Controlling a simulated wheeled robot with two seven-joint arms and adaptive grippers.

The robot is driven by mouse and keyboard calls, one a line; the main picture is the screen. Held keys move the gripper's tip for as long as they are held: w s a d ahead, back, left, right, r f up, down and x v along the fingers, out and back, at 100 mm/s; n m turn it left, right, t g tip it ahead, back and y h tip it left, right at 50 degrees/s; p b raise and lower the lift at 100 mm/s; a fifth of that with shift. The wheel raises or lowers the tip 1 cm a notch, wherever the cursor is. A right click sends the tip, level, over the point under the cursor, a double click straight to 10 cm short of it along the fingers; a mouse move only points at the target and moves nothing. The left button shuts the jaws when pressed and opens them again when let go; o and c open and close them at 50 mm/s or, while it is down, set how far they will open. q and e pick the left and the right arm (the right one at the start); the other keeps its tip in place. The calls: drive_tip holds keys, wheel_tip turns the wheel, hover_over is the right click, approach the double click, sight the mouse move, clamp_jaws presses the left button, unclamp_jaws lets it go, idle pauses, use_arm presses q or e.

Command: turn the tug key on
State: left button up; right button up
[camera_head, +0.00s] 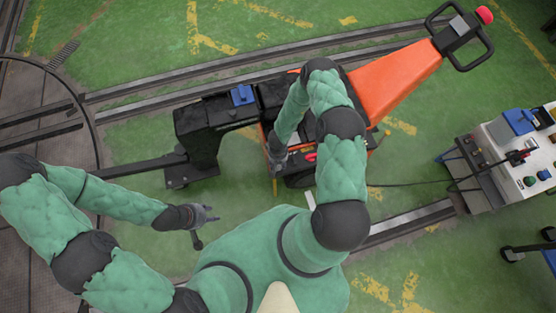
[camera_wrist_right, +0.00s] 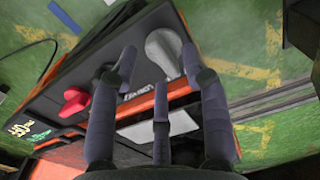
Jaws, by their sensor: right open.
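The tug (camera_head: 395,78) is orange and black and stands across the rails. In the right wrist view its dark side panel (camera_wrist_right: 48,110) carries a red knob (camera_wrist_right: 75,101) and a rounded light-grey knob (camera_wrist_right: 163,50). I cannot tell for sure which one is the key. My right gripper (camera_head: 277,168) is at the tug's near side; in the wrist view its fingers (camera_wrist_right: 157,68) are open, with the grey knob ahead between their tips. Contact cannot be told. The red knob lies left of the fingers. My left gripper (camera_head: 204,222) is open and empty over the green floor.
A light-coloured control console (camera_head: 507,160) with buttons and a cable stands at the right. The tug's handle (camera_head: 461,35) with a red button is at the upper right. The turntable rim (camera_head: 91,125) is at the left. Green floor lies free around my left gripper.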

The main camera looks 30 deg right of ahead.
drive_tip(key=shift+f, duration=0.65)
clamp_jaws()
